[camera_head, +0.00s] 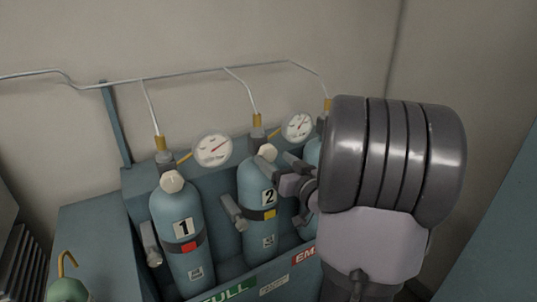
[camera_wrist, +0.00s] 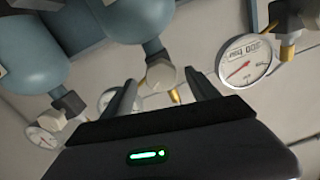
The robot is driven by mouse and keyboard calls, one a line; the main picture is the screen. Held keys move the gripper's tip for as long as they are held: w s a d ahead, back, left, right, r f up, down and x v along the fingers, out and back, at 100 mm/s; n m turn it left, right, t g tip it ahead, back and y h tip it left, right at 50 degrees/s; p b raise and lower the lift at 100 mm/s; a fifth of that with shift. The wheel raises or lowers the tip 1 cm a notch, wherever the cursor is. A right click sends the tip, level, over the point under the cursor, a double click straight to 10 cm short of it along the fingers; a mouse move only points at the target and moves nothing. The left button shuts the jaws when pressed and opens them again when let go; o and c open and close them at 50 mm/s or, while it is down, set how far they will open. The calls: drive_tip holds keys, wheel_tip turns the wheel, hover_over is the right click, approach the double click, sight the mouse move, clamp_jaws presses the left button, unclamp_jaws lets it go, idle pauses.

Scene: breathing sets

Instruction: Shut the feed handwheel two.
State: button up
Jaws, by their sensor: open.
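Cylinder two (camera_head: 257,190) is a blue bottle with a "2" label and a yellow tag, standing in the rack. Its pale faceted feed handwheel (camera_head: 266,152) sits on top, below the brass fitting. My gripper (camera_head: 285,170) reaches in from the right, its fingers just beside the handwheel. In the wrist view the handwheel (camera_wrist: 160,75) appears between the tips of my two spread fingers (camera_wrist: 160,84). The gripper is open and holds nothing. I cannot tell whether a finger touches the handwheel.
Cylinder one (camera_head: 180,218), with a red tag, stands to the left with its own handwheel (camera_head: 172,182). A third cylinder (camera_head: 312,152) is mostly hidden behind my arm. Gauges (camera_head: 212,149) (camera_head: 298,127) and thin pipes (camera_head: 190,78) are close behind.

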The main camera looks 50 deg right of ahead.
sight(270, 157)
drive_tip(key=shift+x, duration=1.6)
drive_tip(key=shift+a, duration=0.1)
drive_tip(key=c, duration=1.4)
drive_tip(key=shift+o, duration=0.2)
drive_tip(key=shift+f+m+b, duration=0.1)
drive_tip(key=shift+m+b, duration=0.2)
drive_tip(key=shift+b, duration=0.1)
